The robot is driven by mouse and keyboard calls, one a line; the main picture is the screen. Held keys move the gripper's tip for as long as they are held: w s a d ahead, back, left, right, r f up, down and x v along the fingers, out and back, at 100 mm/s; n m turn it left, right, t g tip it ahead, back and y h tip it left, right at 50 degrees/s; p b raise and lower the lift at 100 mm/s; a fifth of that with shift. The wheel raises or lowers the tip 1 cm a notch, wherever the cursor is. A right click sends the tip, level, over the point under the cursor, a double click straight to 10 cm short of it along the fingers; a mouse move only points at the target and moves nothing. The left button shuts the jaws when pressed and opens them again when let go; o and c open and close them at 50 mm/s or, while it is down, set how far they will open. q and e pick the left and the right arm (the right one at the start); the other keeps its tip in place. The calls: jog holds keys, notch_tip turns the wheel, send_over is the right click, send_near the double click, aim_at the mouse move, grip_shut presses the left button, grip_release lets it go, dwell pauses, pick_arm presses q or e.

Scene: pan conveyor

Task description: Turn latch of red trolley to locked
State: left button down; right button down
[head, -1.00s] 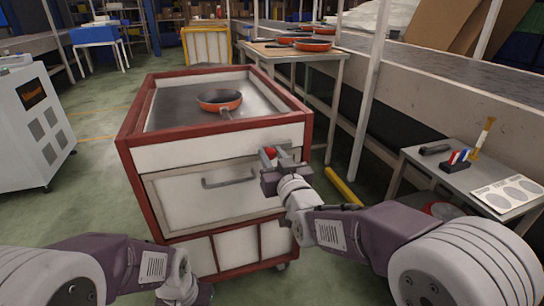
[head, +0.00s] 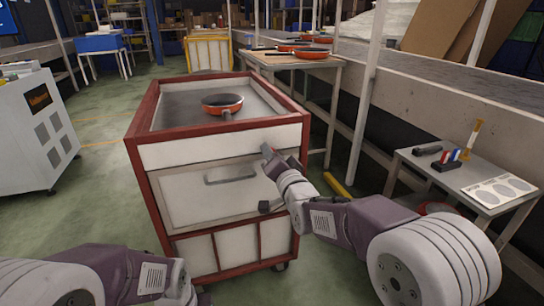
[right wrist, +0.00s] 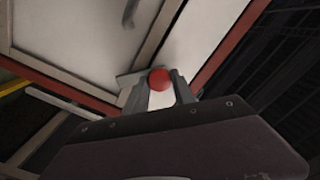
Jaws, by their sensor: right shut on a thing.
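The red trolley (head: 215,151), with a red frame and pale panels, stands ahead of me in the head view. Its latch has a round red knob (right wrist: 159,79), seen in the right wrist view at the trolley's front right. My right gripper (head: 271,153) is shut on the latch knob, one finger on each side of it. In the head view the gripper is tilted and hides the knob, so I cannot tell the latch's exact angle. My left arm shows at the bottom left, but its gripper is out of view.
A pan (head: 222,104) sits on the trolley's top. A drawer handle (head: 230,175) is left of my right gripper. A grey side table (head: 455,178) with small items stands right, and a conveyor (head: 440,98) runs behind it. A white machine (head: 35,130) stands left, with open floor between.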

jog(key=shift+f+m+b, duration=0.15)
jog(key=shift+m+b, duration=0.6)
jog(key=shift+m, duration=3.45)
jog(key=c, duration=1.1)
grip_release()
jog(key=shift+o, duration=0.2)
